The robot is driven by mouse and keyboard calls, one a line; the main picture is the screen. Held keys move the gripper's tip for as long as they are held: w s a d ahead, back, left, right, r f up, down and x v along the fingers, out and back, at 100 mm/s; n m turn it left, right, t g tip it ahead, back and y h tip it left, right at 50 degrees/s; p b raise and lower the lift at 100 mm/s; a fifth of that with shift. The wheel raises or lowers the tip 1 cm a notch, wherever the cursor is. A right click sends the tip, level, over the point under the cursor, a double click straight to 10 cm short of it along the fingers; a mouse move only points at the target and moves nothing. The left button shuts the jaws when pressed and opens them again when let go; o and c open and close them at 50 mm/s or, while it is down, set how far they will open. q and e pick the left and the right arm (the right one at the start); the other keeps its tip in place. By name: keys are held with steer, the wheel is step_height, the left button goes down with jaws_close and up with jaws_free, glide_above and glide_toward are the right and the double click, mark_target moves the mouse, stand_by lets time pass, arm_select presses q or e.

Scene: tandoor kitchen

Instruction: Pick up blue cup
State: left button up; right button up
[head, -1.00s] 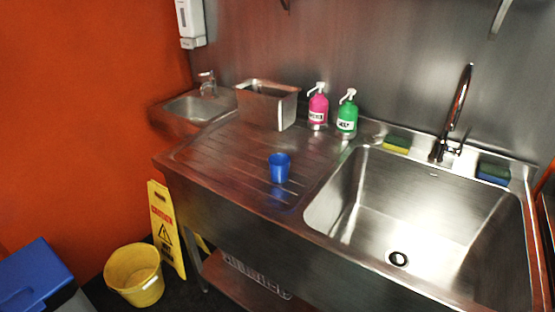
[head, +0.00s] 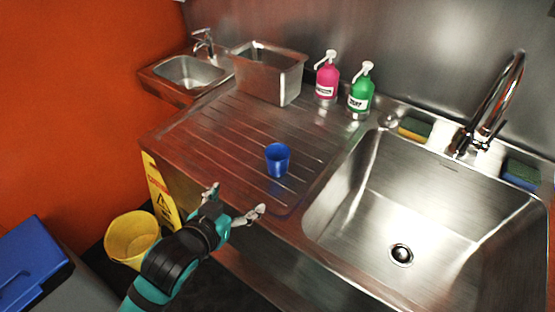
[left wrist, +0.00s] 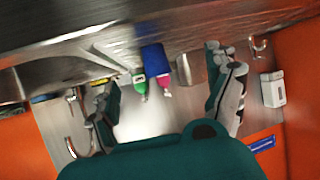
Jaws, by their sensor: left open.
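The blue cup (head: 277,160) stands upright on the ribbed metal drainboard (head: 215,140), left of the sink basin. My left gripper (head: 238,203) is at the front edge of the drainboard, its fingers spread and empty. It is nearer to me than the cup and a little to its left, apart from it. In the left wrist view the blue cup (left wrist: 154,60) shows between the spread fingers of my left gripper (left wrist: 168,88), beyond their tips. My right gripper is in neither view.
A metal container (head: 267,75), a pink bottle (head: 327,80) and a green bottle (head: 361,91) stand behind the cup. The sink basin (head: 400,215) with its tap (head: 490,105) is to the right. A yellow bucket (head: 132,238) stands on the floor. The drainboard around the cup is clear.

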mark_target(272, 162)
arm_select(q)
steer(key=shift+m+t+h, duration=0.3)
steer(key=shift+t+h, duration=0.1)
steer(key=shift+h, duration=0.2)
steer(key=w+d+r, duration=0.2)
steer(key=w, duration=0.1)
steer(key=shift+w+d+r, duration=0.1)
steer(key=shift+d+r, duration=0.05)
steer(key=shift+d, duration=0.15)
steer(key=p+x, duration=0.1)
steer(key=x, duration=0.8)
steer(key=shift+w+d, duration=0.15)
steer(key=shift+w, duration=0.15)
steer(key=shift+p+x, duration=0.45)
steer(key=shift+x, duration=0.3)
steer(key=x, duration=0.4)
steer(key=shift+w+d+p, duration=0.15)
steer(key=shift+d+p, duration=0.05)
steer(key=shift+p, duration=0.2)
steer(key=c, duration=1.2)
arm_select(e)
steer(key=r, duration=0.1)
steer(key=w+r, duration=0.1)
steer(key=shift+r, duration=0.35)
